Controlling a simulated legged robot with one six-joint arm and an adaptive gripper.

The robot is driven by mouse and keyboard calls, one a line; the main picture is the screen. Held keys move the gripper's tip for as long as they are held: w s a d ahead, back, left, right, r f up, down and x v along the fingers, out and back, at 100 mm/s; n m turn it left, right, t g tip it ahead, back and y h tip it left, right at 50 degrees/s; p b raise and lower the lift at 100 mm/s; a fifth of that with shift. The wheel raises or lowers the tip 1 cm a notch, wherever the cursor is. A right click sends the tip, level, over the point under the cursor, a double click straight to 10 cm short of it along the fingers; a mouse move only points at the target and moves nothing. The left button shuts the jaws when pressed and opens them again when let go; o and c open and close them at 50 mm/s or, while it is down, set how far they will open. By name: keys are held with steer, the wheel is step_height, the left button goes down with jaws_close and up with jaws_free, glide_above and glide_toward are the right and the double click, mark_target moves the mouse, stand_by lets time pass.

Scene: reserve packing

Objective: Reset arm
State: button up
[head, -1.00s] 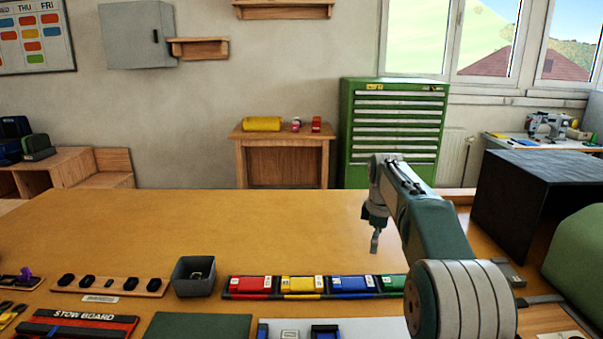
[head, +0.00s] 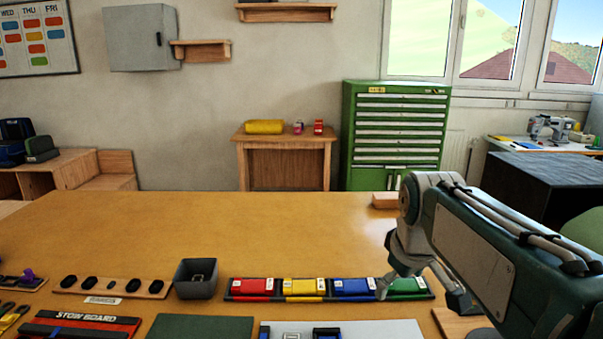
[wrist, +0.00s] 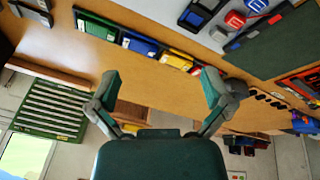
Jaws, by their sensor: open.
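My gripper (head: 418,287) is at the right of the head view, low over the front right of the wooden table (head: 270,228). In the wrist view my gripper (wrist: 160,88) shows two fingers spread wide apart with nothing between them. One fingertip overlaps the green case at the right end of the row of coloured cases in the head view; I cannot tell whether they touch. My arm comes in from the right and hides part of the table's right side.
Red (head: 252,287), yellow (head: 303,286), blue (head: 352,287) and green (head: 406,286) cases lie in a rack. A grey bin (head: 196,279) stands left of them, beside a wooden strip (head: 148,288). A stow board (head: 80,325) lies front left.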

steer(key=s+f+m+t, duration=0.1)
steer(key=s+f+m, duration=0.2)
steer(key=s, duration=0.5)
steer(key=s+f+m, duration=0.2)
steer(key=s+f, duration=0.3)
steer(key=s, duration=0.4)
steer(key=shift+a+m+t, duration=0.4)
steer(key=shift+a, duration=0.05)
